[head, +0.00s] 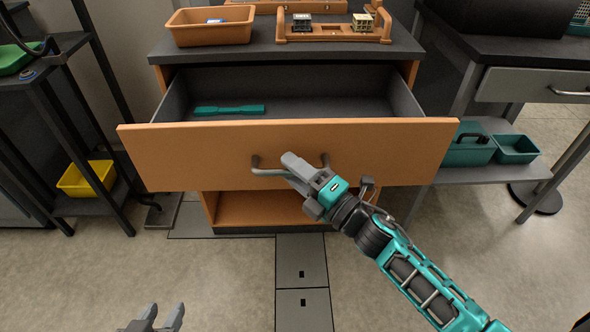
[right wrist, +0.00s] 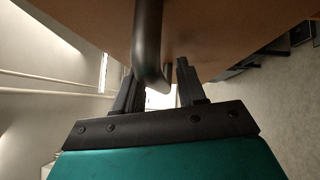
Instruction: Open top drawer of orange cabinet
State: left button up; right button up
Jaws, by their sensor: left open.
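The orange cabinet (head: 160,80) has a dark top. Its top drawer (head: 205,140) stands pulled well out, with its grey interior in view. A teal flat piece (head: 229,110) lies inside. My right gripper (head: 290,165) is at the drawer's grey handle (head: 268,171).
An orange tray (head: 210,35) and an orange rack (head: 333,36) stand on the cabinet top. A dark shelf with a yellow bin (head: 86,179) is at left. A desk with teal boxes (head: 470,152) below is at right. Open floor (head: 215,285) lies in front.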

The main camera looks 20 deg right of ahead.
pick_arm(q)
jog(key=shift+s+r+p, duration=0.2)
jog(key=shift+p, duration=0.15)
pick_arm(e)
jog(key=v, duration=1.3)
jog(key=s+a+f+m+g+h, duration=0.25)
jog(key=f+m, duration=0.25)
jog(key=m, duration=0.6)
jog(key=s+a+f+m+g+h, duration=0.1)
jog(key=a+f+m+g+h, duration=0.25)
jog(key=m, duration=0.75)
pick_arm(q)
jog(key=s+a+r+y+p, duration=0.1)
jog(key=a+r+p, duration=0.2)
jog(key=r+p, duration=0.7)
jog(key=p, duration=0.4)
jog(key=shift+s, duration=0.25)
pick_arm(e)
notch_tip(320, 180, up, 9)
jog(key=s+d+h, duration=0.1)
jog(key=s+d, duration=0.1)
jog(key=shift+s+d+m+h, duration=0.3)
jog(key=shift+d+m+h, duration=0.1)
